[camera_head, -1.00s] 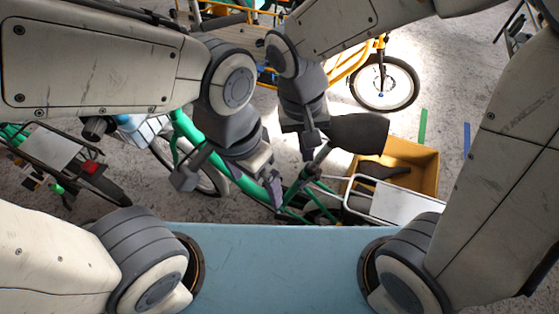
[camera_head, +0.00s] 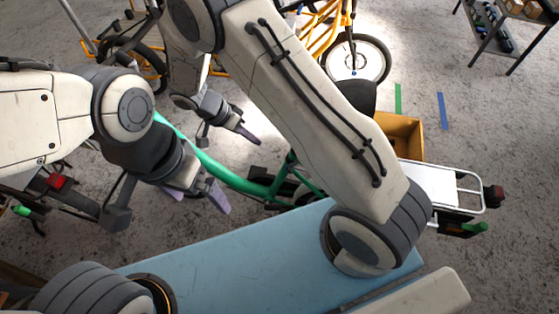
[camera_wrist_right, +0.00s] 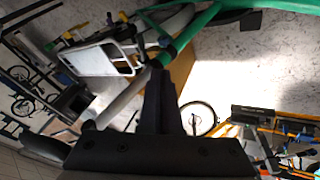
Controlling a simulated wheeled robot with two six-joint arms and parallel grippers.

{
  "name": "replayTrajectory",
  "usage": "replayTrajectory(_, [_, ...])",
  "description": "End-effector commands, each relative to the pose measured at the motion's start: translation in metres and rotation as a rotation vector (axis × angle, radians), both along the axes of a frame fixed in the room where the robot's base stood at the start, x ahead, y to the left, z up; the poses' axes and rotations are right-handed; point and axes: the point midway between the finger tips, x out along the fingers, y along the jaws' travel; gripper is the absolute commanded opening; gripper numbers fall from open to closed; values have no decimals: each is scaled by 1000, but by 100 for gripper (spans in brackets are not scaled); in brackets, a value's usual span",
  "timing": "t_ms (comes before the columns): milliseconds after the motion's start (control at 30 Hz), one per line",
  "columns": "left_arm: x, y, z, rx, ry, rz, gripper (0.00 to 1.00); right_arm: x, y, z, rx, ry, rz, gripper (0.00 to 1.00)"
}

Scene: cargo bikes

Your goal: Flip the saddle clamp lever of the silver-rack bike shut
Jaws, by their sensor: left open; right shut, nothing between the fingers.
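The silver-rack bike has a green frame (camera_head: 235,180), a silver rack (camera_head: 435,185) and a dark saddle (camera_head: 357,96). My right arm covers the part below the saddle in the head view, so the clamp lever is hidden there. In the right wrist view the green frame (camera_wrist_right: 190,35), the silver rack (camera_wrist_right: 100,58) and a grey post (camera_wrist_right: 118,102) show; I cannot make out the lever's position. My right gripper (camera_head: 248,134) is shut and empty, above and left of the frame tube. My left gripper (camera_head: 200,198) is open and empty, left of the tube.
An orange-brown box (camera_head: 403,137) is behind the rack. A yellow-orange bike (camera_head: 325,40) stands at the back, and a shelf (camera_head: 505,30) at the top right. Another bike with a red light (camera_head: 58,182) is at the left.

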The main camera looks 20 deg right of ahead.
Motion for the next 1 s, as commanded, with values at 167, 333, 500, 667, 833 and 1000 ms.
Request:
replayTrajectory(167, [0, 0, 0, 0, 0, 0, 100, -1, -1, -1, 0, 2, 0, 0])
replayTrajectory(333, [0, 0, 4, 0, 0, 0, 100, -3, -9, -12, -2, 6, 0, 0])
replayTrajectory(500, [0, 0, 10, 0, 0, 0, 100, -8, -27, -40, -2, 8, -1, 0])
replayTrajectory(667, [0, 0, 16, 0, 0, 0, 100, -13, -45, -70, -1, 8, -1, 0])
replayTrajectory(833, [0, 0, 26, 0, 0, 0, 100, -26, -61, -85, -1, 7, 2, 0])
replayTrajectory(1000, [0, 0, 31, 0, 0, 0, 100, -40, -72, -91, 0, 4, 3, 0])
